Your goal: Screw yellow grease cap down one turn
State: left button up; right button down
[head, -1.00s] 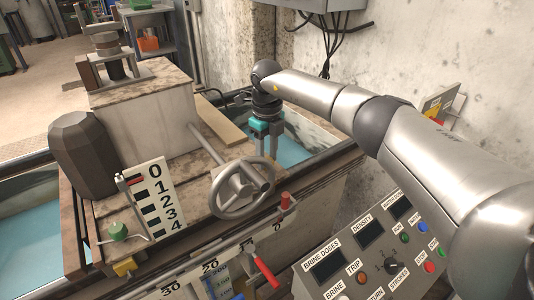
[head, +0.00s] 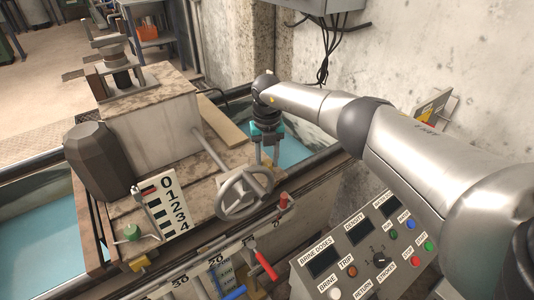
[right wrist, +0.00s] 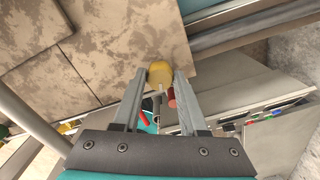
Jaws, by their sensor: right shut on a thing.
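The yellow grease cap (right wrist: 160,74) shows in the right wrist view, between the tips of my right gripper (right wrist: 160,78), with a finger on each side. My right gripper is shut on it. In the head view my right gripper (head: 266,158) points down at the deck edge just behind the grey handwheel (head: 245,193); the cap cannot be made out there. The cap's thread and the gap under it are hidden. My left gripper is in neither view.
A red-topped post (head: 283,201) stands close to the gripper, right of the handwheel. A red lever (head: 266,264) and the control panel (head: 345,262) lie nearer. A 0-to-4 scale plate (head: 166,205) stands left. Blue liquid (head: 290,152) lies behind the gripper.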

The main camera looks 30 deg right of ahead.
jog(key=m+p, duration=0.4)
jog(key=m, duration=0.3)
jog(key=shift+r+m, duration=0.1)
jog(key=shift+m, duration=0.3)
jog(key=m+p, duration=0.1)
jog(key=m, duration=0.1)
jog(key=shift+m, duration=0.3)
jog(key=m, duration=0.3)
jog(key=shift+m+p, duration=0.3)
jog(key=shift+m, duration=3)
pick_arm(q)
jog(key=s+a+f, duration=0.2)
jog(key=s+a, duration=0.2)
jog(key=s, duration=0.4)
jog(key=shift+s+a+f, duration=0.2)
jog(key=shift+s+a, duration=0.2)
pick_arm(e)
jog(key=m, duration=0.5)
jog(key=shift+m, duration=0.3)
jog(key=shift+c, duration=2.2)
grip_release()
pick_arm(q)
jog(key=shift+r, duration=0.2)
pick_arm(e)
jog(key=shift+r, duration=0.1)
